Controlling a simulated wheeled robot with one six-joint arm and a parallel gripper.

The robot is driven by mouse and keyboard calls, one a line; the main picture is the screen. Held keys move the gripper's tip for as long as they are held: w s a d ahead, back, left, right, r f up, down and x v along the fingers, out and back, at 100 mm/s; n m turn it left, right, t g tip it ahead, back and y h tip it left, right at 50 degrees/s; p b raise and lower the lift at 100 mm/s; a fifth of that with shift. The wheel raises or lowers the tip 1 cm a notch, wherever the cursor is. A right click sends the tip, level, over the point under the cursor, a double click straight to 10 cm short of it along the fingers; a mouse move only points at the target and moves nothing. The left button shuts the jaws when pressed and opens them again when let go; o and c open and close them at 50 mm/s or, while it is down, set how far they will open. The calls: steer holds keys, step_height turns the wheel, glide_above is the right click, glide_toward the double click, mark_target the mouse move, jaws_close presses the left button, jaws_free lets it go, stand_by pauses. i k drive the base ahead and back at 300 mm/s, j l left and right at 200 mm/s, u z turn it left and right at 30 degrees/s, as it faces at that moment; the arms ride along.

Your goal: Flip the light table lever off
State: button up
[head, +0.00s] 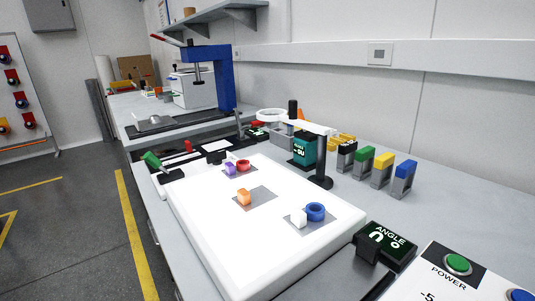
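The light table (205,222) is a bright white, glowing panel on the grey bench. A small lever with a green handle (151,159) stands on a black base (171,175) at its far left corner. The handle tilts up and to the left. No label on this lever can be read from here. On the panel, a purple piece (230,169) and a red ring (243,166) sit at the back, an orange piece (244,197) in the middle, and a white piece (298,219) beside a blue ring (315,212) at the right. My gripper is not in view.
A black box marked ANGLE (386,241) and a panel with a green POWER button (458,264) stand at the right front. Several coloured blocks and a teal display (304,149) line the back. A blue press (221,80) stands farther off. Open floor lies left.

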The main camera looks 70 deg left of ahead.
mark_target(149, 158)
steer(key=u, duration=2.55)
